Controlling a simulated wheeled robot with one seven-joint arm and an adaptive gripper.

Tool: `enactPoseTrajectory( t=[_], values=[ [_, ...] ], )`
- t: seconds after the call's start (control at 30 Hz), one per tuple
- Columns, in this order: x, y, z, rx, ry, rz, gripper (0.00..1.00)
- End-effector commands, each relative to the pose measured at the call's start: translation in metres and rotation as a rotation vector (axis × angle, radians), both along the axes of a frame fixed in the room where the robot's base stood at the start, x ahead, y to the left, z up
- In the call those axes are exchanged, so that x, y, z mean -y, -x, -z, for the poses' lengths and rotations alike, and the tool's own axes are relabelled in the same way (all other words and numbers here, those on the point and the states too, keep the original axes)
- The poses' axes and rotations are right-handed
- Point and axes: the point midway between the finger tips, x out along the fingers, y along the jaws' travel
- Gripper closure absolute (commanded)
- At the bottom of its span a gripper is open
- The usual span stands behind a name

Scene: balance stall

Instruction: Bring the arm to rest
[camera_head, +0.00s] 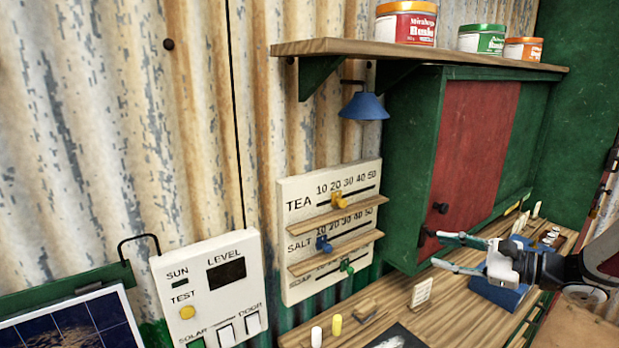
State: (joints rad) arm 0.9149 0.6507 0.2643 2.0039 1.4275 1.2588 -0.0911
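My gripper (450,253) reaches in from the right edge, above the wooden counter (402,305) and in front of the green cabinet. Its two fingers point left and stand apart, with nothing visible between them. The dark wrist and part of my arm (570,270) show behind it at the lower right. A blue object (498,292) is on the counter below and partly hidden by the gripper. I cannot tell whether the fingers touch anything.
A green cabinet with a red door (470,150) stands close behind the gripper. A shelf (420,52) with several tins is above. A slider board (330,230), a switch panel (213,290) and a blue lamp (363,106) are left. Small items lie on the counter.

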Motion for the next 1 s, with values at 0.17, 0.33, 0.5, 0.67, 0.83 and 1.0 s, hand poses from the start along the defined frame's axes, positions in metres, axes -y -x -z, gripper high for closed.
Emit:
enactPoseTrajectory(
  t=[0.17,0.33,0.5,0.67,0.83,1.0],
  values=[
    [-0.078,0.04,-0.027,-0.008,0.277,-0.264,0.62],
    [-0.126,0.088,-0.042,0.003,0.54,-0.476,0.62],
    [-0.153,0.138,-0.055,0.044,0.806,-0.654,0.62],
    [-0.162,0.182,-0.066,0.108,1.061,-0.79,0.62],
    [-0.159,0.223,-0.079,0.203,1.328,-0.895,0.62],
    [-0.148,0.254,-0.094,0.323,1.58,-0.957,0.62]
  ],
)
